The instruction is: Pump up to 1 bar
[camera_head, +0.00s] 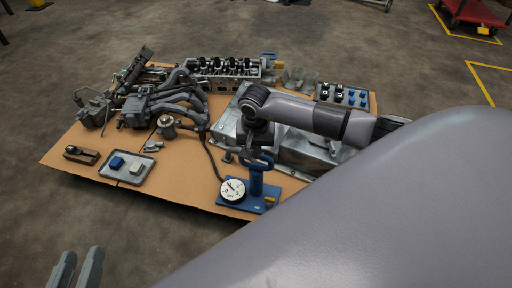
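A blue hand pump (256,183) stands upright on a blue base plate at the front edge of the cardboard-covered table. Its round white gauge (233,190) faces up at the left of the base; the dark needle shows, but the numbers are too small to read. A dark hose runs from the pump toward the metal parts at the left. My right gripper (256,151) points down at the top of the pump, at its blue handle (262,162); the arm hides much of the fingers, so their grip is unclear. My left gripper (79,262) is open and empty at the bottom left, away from the table.
A small tray (127,180) with a blue and a grey block lies at the left front. Engine manifold parts (165,100), a cylinder head (228,70) and a metal case (229,124) crowd the table. My large arm link blocks the lower right.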

